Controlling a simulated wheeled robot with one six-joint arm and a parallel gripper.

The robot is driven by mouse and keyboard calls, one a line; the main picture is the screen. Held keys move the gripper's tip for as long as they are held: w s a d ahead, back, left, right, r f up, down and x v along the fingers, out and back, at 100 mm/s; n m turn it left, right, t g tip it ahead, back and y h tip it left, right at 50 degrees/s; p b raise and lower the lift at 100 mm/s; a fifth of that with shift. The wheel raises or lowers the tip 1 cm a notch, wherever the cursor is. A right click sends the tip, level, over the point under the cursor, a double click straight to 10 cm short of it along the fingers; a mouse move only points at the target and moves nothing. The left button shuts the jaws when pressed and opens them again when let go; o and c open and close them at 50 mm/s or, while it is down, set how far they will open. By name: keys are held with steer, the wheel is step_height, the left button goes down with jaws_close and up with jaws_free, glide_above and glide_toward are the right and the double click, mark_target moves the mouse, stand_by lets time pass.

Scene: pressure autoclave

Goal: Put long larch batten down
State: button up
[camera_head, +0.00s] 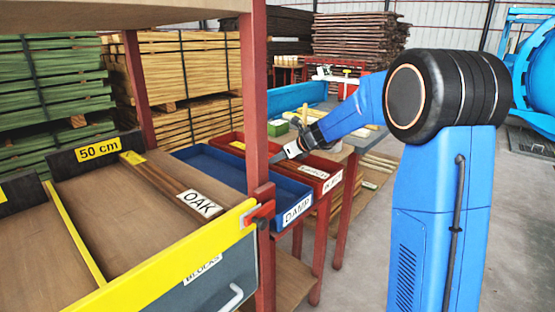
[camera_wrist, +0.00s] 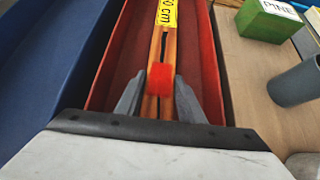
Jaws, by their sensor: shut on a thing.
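My gripper (camera_wrist: 158,95) is shut on a long orange-brown batten (camera_wrist: 154,108), one finger on each side. The batten has a red band (camera_wrist: 160,76) between the fingers and a yellow label (camera_wrist: 163,14) ending in "0 cm" farther along. It runs lengthwise between the walls of a red tray (camera_wrist: 208,62). I cannot tell whether it touches the tray floor.
A blue tray (camera_head: 292,190) labelled "DAMP" stands left of the red tray. A green block (camera_wrist: 268,20) labelled "PINE" and a grey cylinder (camera_wrist: 295,84) are on the wooden top to the right. A red rack post (camera_head: 255,100) and the yellow-edged "OAK" shelf (camera_head: 160,262) stand nearby.

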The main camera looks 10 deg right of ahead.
steer(key=shift+f, duration=0.15)
steer(key=o, duration=1.4)
steer(key=shift+c, duration=0.2)
steer(key=shift+s+r, duration=0.1)
steer(key=shift+r, duration=0.15)
step_height(320, 180, up, 7)
glide_above(298, 166)
steer(key=shift+s+a, duration=0.1)
